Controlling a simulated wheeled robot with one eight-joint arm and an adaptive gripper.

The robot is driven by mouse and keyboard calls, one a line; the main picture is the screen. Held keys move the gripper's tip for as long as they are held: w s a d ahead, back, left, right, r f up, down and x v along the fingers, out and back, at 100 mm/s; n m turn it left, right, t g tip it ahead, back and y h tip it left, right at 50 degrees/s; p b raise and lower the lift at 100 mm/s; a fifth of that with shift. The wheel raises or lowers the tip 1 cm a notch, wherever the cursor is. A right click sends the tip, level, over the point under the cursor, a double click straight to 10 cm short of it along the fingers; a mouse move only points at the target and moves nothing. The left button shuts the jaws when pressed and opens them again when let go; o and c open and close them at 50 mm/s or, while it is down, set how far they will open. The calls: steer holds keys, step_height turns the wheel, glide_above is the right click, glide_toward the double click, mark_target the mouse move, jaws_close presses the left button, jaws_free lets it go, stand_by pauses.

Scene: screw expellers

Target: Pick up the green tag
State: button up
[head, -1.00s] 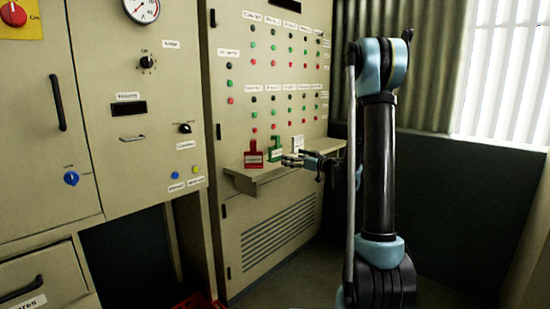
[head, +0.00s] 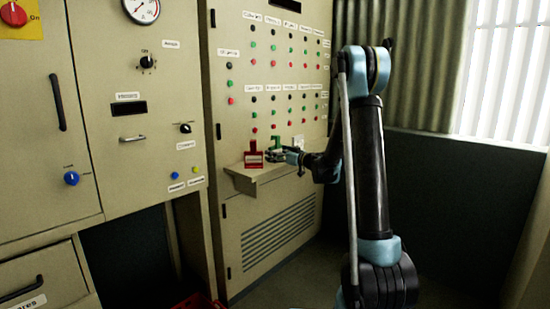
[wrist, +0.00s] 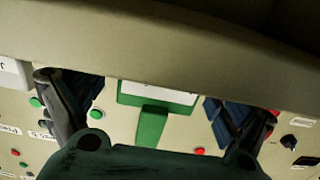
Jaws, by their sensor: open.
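The green tag (head: 277,144) stands on the small shelf (head: 245,179) of the tall cabinet, between a red tag and a white tag. My gripper (head: 277,155) is at the shelf, right at the green tag and partly covering it in the head view. In the wrist view the green tag (wrist: 152,123) shows between the two open fingers (wrist: 148,97), with a white label on it. The fingers appear apart from it on both sides. The shelf's edge (wrist: 150,60) runs across the wrist view.
The red tag (head: 254,160) stands just left of my gripper. The white tag (head: 298,141) is to the right, partly hidden by my arm; its edge also shows in the wrist view (wrist: 12,72). The cabinet panel with several buttons (head: 275,60) rises behind the shelf.

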steer(key=c, duration=1.2)
steer(key=shift+o, duration=0.2)
steer(key=shift+r, duration=0.1)
